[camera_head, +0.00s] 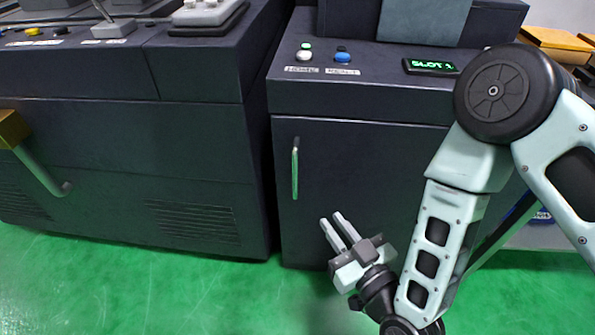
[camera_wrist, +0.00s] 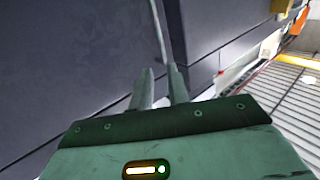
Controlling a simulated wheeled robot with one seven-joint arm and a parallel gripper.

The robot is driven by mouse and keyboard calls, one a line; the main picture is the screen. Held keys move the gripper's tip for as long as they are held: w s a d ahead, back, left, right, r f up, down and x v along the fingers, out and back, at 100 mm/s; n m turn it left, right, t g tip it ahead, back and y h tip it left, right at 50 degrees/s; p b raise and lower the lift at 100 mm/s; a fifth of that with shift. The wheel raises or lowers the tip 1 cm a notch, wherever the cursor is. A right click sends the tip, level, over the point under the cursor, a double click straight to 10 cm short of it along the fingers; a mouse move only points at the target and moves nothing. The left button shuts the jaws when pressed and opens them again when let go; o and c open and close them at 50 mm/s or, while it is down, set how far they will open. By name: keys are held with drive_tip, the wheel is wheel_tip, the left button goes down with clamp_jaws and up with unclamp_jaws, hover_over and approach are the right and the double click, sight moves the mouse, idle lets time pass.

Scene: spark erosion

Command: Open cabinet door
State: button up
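The cabinet door (camera_head: 345,190) is a dark grey panel on the front of the right-hand machine, and it looks closed. Its handle (camera_head: 295,168) is a thin upright metal bar near the door's left edge. My gripper (camera_head: 332,219) is low in front of the door, right of and below the handle, with its fingers pointing up and left. The fingers are a little apart with nothing between them. In the wrist view, a thin pale bar (camera_wrist: 159,32), apparently the handle, lies beyond the fingertips (camera_wrist: 160,70); contact is not evident.
Above the door are two buttons (camera_head: 304,52) and a green "SLOT" display (camera_head: 431,67). Another dark machine (camera_head: 120,160) stands to the left, with a pale bent bar (camera_head: 40,170) projecting from its front. Green floor (camera_head: 180,290) is clear in front. My arm covers the door's right side.

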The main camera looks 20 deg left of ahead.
sight(297, 172)
drive_tip(key=b+x, duration=0.1)
drive_tip(key=x, duration=1.6)
clamp_jaws()
